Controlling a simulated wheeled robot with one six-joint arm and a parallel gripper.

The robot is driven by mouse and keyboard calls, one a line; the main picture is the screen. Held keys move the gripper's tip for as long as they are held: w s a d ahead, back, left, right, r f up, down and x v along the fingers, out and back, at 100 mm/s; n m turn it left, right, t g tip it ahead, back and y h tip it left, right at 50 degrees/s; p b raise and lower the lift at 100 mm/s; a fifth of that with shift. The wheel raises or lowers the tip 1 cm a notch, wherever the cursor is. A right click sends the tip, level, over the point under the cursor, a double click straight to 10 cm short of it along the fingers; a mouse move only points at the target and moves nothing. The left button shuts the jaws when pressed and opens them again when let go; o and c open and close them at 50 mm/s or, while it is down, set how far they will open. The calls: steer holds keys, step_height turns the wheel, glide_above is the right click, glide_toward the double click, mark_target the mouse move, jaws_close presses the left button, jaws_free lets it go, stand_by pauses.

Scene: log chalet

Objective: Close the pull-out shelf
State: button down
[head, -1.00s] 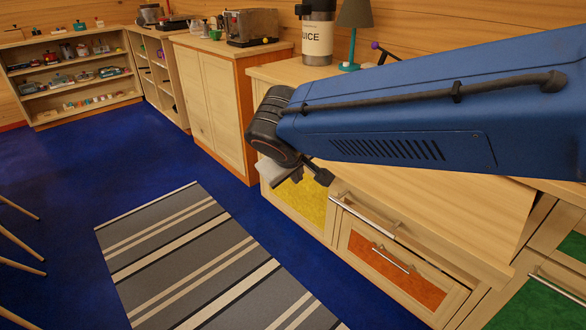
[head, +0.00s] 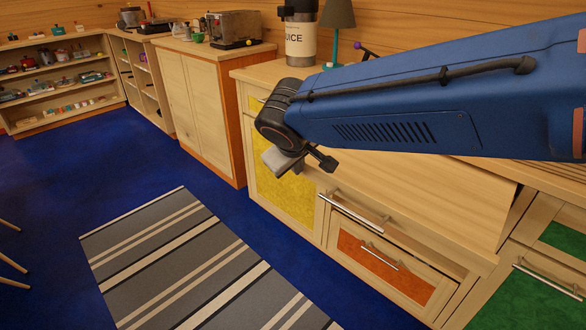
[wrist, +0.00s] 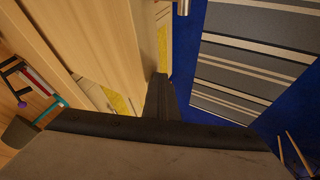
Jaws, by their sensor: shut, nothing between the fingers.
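The pull-out shelf (head: 440,195) is a pale wood board standing out from the cabinet, below the counter top and above an orange-fronted drawer (head: 385,268). A metal bar handle (head: 350,211) runs along its front edge. The board also shows in the wrist view (wrist: 110,45), with a handle end (wrist: 184,6) at the top edge. My gripper (head: 322,160) is shut and empty, above the shelf's left end near the handle's left end. I cannot tell whether it touches the board. In the wrist view its dark finger (wrist: 160,98) points toward the shelf's edge. My arm hides part of the shelf.
A yellow-panelled door (head: 285,190) is left of the drawer, and a green-panelled front (head: 540,305) is at right. A juice dispenser (head: 301,40) and a lamp (head: 338,25) stand on the counter. A striped rug (head: 190,260) lies on the open blue floor.

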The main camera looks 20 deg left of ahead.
steer(key=w+d, duration=0.3)
steer(key=w, duration=0.5)
steer(key=w+d, duration=0.3)
steer(key=w, duration=0.5)
steer(key=w+d, duration=0.4)
steer(key=w, duration=0.4)
steer(key=shift+w, duration=0.15)
